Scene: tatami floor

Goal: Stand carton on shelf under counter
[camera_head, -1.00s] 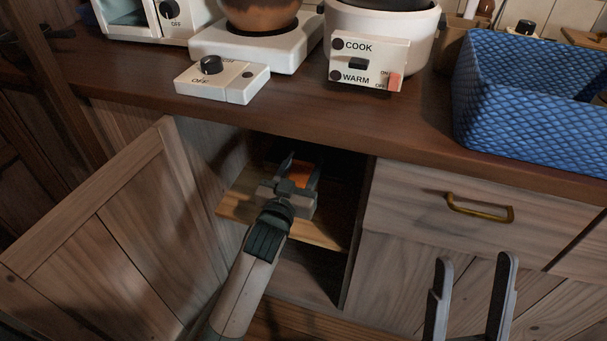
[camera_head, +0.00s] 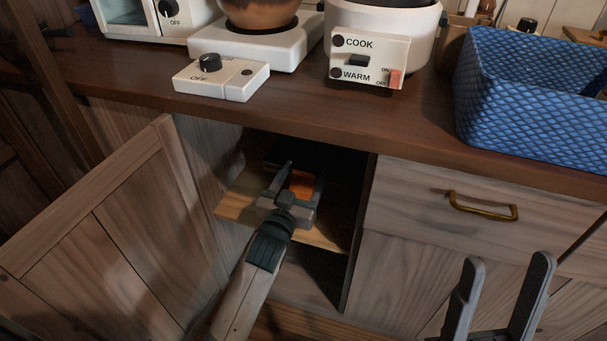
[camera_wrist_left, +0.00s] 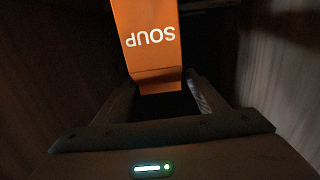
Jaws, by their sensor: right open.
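The orange carton (camera_head: 302,184) is inside the open cupboard under the counter, over the wooden shelf (camera_head: 238,208). In the left wrist view the carton (camera_wrist_left: 150,38) shows the word SOUP upside down in the picture. My left gripper (camera_head: 302,174) reaches into the cupboard with its fingers on either side of the carton. The fingers look spread, with a gap beside the carton in the left wrist view. The carton's base is partly hidden, so its contact with the shelf is unclear. My right gripper (camera_head: 509,264) is open and empty in front of the drawer cabinet.
The cupboard door (camera_head: 100,235) stands open at the left. A drawer with a brass handle (camera_head: 483,208) is right of the opening. On the counter (camera_head: 300,118) are a switch box (camera_head: 222,82), a cooker (camera_head: 370,60) and a blue basket (camera_head: 530,105). The cupboard interior is dark.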

